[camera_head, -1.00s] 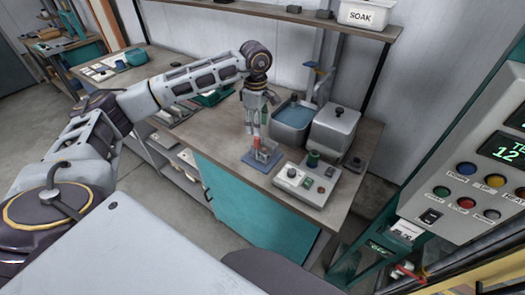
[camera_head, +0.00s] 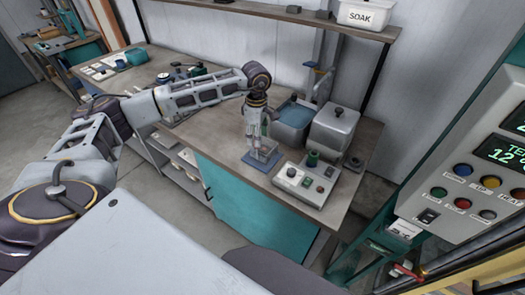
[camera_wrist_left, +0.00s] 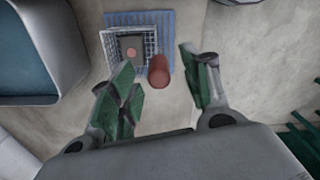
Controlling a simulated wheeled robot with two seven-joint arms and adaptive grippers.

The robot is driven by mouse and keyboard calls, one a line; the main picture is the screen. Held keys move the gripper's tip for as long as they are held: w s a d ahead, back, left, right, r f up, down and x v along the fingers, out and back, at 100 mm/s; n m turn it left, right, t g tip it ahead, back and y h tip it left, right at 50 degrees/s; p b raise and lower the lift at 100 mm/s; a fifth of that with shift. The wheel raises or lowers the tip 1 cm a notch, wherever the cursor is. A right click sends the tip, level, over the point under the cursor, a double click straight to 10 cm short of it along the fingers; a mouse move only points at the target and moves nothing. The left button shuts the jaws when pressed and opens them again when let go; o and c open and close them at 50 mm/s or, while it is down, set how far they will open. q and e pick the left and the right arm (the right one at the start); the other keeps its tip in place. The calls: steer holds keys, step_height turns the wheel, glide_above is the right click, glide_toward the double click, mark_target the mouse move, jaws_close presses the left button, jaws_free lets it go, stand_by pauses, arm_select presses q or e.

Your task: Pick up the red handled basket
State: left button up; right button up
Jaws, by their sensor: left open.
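The basket (camera_wrist_left: 106,42) is a small grey wire-mesh box with a thick red handle (camera_wrist_left: 159,70) at its right side in the left wrist view. It stands on a blue striped mat (camera_wrist_left: 172,20); the mat also shows in the head view (camera_head: 249,162). My left gripper (camera_wrist_left: 158,66) is open, pointing down, with its green-padded fingers on either side of the red handle. In the head view my left gripper (camera_head: 262,148) hides most of the basket and its handle. Whether a finger touches the handle cannot be told. My right gripper is not in view.
A metal bath of blue liquid (camera_head: 293,115) and a lidded grey box (camera_head: 335,128) stand behind the mat. A control box with knobs (camera_head: 305,184) sits right of it. A shelf with a white SOAK bin (camera_head: 366,15) is above. The bench is clear left of the mat.

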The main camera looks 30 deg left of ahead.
arm_select(q)
steer(key=shift+w+f+p, duration=0.1)
steer(key=shift+f+p, duration=0.5)
steer(key=shift+f, duration=1.6)
jaws_close()
